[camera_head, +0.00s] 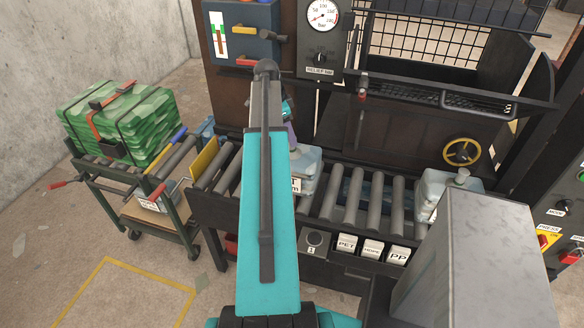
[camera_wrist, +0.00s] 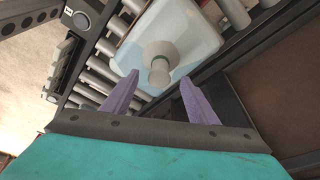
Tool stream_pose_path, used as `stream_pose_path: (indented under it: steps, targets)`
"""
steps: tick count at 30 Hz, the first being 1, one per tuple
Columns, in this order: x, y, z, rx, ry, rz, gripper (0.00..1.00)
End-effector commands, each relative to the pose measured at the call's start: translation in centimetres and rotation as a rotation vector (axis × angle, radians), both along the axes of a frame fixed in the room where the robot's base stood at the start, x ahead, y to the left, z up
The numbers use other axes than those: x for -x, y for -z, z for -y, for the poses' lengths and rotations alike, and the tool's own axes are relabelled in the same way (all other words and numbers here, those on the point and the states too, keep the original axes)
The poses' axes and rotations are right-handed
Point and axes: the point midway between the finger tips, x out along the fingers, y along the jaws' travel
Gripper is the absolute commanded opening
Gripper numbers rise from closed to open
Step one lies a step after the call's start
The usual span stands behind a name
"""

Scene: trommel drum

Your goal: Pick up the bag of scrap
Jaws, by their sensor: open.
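A pale, translucent bag (camera_head: 308,165) with a white label sits on the roller conveyor, partly hidden behind my arm in the head view. In the wrist view a pale blue-white bag (camera_wrist: 185,25) lies just ahead of my gripper (camera_wrist: 160,77), its pinched, knobbed neck (camera_wrist: 160,58) pointing toward me. My gripper is open, with its two purple fingertips on either side of the neck's end. I cannot tell whether they touch it. A second similar bag (camera_head: 433,188) sits farther right on the conveyor, partly hidden by a grey box.
The roller conveyor (camera_head: 345,195) runs left to right before a dark machine with a gauge (camera_head: 322,15) and yellow handwheel (camera_head: 461,151). A cart (camera_head: 165,215) with a strapped green bale (camera_head: 120,122) stands left. Floor at lower left is clear.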

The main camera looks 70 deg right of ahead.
Motion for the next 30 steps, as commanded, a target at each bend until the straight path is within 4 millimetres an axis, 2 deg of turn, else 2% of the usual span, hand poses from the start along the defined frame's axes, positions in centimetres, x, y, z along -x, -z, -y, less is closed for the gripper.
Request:
stream_pose_path:
  steps: [8,21,30]
  targets:
    - [0.2,1.0,0.0,-0.002,0.001,-0.001,0.53]
    - [0.7,4.4,0.4,-0.001,0.001,0.000,0.53]
    - [0.9,5.2,0.5,0.000,0.001,0.000,0.53]
